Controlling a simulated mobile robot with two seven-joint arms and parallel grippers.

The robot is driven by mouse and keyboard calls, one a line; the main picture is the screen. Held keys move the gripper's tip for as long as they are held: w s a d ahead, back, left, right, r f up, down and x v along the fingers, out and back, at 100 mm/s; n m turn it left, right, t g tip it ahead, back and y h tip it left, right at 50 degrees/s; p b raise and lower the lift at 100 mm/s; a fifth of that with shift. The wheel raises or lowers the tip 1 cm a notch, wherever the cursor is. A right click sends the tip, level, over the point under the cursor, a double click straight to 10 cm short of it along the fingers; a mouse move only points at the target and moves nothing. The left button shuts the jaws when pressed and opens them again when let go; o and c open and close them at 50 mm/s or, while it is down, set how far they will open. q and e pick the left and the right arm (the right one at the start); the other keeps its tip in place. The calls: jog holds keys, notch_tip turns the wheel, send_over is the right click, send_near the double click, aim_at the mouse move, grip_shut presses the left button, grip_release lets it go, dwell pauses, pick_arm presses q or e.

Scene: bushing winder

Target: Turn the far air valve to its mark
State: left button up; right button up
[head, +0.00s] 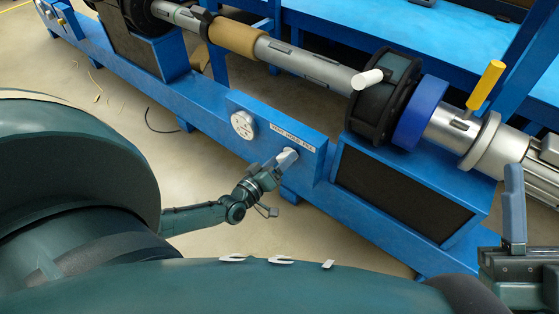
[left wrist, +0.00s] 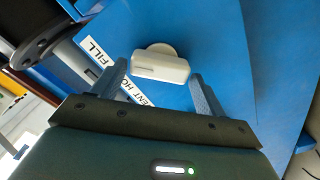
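An air valve with a white handle (left wrist: 160,66) sits on a blue panel beside a "VENT HOLD FILL" label (head: 293,136). In the head view the handle (head: 287,157) is partly covered by my left gripper (head: 279,164). In the left wrist view, the gripper's fingers (left wrist: 160,82) stand on either side of the handle, with narrow blue gaps showing. A second, similar panel (head: 66,20) is at the upper left of the head view. My right gripper (head: 515,205) is at the right edge, partly cut off, away from both panels.
A white round dial (head: 243,124) is on the panel left of the handle. Above runs a long shaft with a black flange (head: 385,97), blue ring (head: 420,110) and yellow handle (head: 486,85). The blue base beam (head: 215,133) lies along the floor. Cables (head: 150,118) lie behind.

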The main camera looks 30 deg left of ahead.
pick_arm(q)
jog(key=shift+o, duration=1.2)
pick_arm(e)
jog(key=shift+f, duration=0.1)
pick_arm(q)
jog(key=shift+s+r, duration=0.1)
jog(key=shift+s+p, duration=0.3)
jog(key=shift+s, duration=0.05)
jog(key=s+a+p, duration=0.1)
jog(key=s+p, duration=0.2)
jog(key=s, duration=0.9)
jog(key=shift+p, duration=0.4)
pick_arm(e)
jog(key=f+m+h, duration=0.1)
jog(key=f+m+g+h, duration=0.1)
jog(key=f+m+h, duration=0.3)
jog(key=shift+s+a+f+g, duration=0.2)
jog(key=shift+s+a+g, duration=0.1)
pick_arm(q)
jog(key=shift+s, duration=0.1)
